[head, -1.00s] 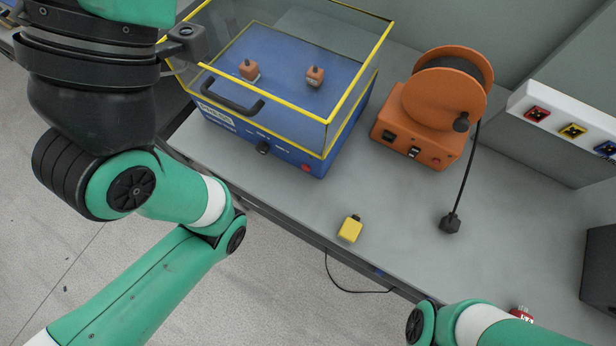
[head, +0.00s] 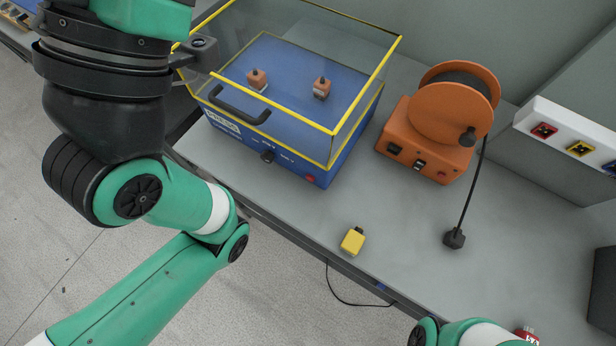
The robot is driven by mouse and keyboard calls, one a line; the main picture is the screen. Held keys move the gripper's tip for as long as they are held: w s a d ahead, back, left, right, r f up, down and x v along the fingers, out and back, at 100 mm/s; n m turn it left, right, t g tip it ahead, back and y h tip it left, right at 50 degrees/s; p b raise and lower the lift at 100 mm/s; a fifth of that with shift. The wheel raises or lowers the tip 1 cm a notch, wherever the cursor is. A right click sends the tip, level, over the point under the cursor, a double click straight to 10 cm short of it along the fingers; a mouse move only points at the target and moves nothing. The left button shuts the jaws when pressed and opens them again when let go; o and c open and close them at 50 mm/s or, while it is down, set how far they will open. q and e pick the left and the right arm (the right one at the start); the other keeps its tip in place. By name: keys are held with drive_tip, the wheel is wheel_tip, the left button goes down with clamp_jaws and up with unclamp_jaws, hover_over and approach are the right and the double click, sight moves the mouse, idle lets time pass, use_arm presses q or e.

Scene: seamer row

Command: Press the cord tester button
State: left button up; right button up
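An orange unit (head: 418,148) with a large round orange drum (head: 452,108) stands on the grey bench. Its front has dark switches (head: 419,166) and a small red button (head: 441,174). A black cord hangs from the drum to a black plug (head: 454,238) lying on the bench. No label shows whether this unit is the cord tester. Green links of both my arms show at the left and the bottom right. Neither gripper is in view.
A blue press (head: 225,125) with a clear yellow-edged cover stands left of the orange unit. A yellow block (head: 352,241) lies near the bench's front edge. A white panel (head: 562,138) with coloured sockets is at right.

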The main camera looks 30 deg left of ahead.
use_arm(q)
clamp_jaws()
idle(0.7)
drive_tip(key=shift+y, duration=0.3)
